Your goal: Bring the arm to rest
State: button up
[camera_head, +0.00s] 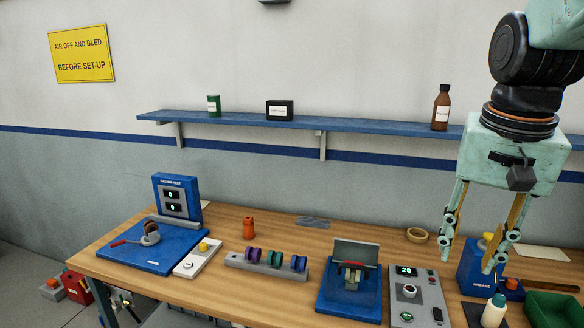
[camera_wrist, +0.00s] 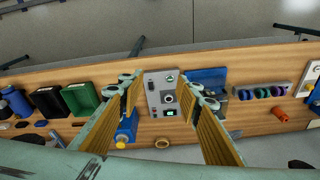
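My gripper (camera_head: 468,241) hangs from the arm at the right of the head view, fingers pointing down and spread apart. Nothing is between the fingers. It is above the right part of the wooden workbench (camera_head: 225,222). In the wrist view my gripper (camera_wrist: 165,100) also shows open, with the grey control box (camera_wrist: 162,95) seen below between its fingers. That control box (camera_head: 419,296) has a lit display and a knob, and stands on the bench left of the gripper in the head view.
A blue caster tester (camera_head: 180,200), a rack of coloured wheels (camera_head: 266,263), a blue fixture (camera_head: 350,290), a blue grease unit (camera_head: 478,272) and a green bin (camera_head: 553,309) stand on the bench. A blue wall shelf (camera_head: 350,123) runs behind, holding a brown bottle (camera_head: 441,108).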

jog(key=s+a+f+n+t, duration=0.1)
jog(key=s+a+n, duration=0.2)
jog(key=s, duration=0.6)
jog(key=s+a+n+t+b, duration=0.1)
jog(key=s+a+n, duration=0.2)
jog(key=s+a, duration=0.4)
jog(key=shift+s+f+y, duration=0.35)
jog(key=shift+s+y, duration=0.05)
jog(key=shift+s, duration=0.7)
jog(key=shift+a, duration=0.1)
jog(key=shift+c, duration=0.3)
jog(key=shift+c, duration=1.3)
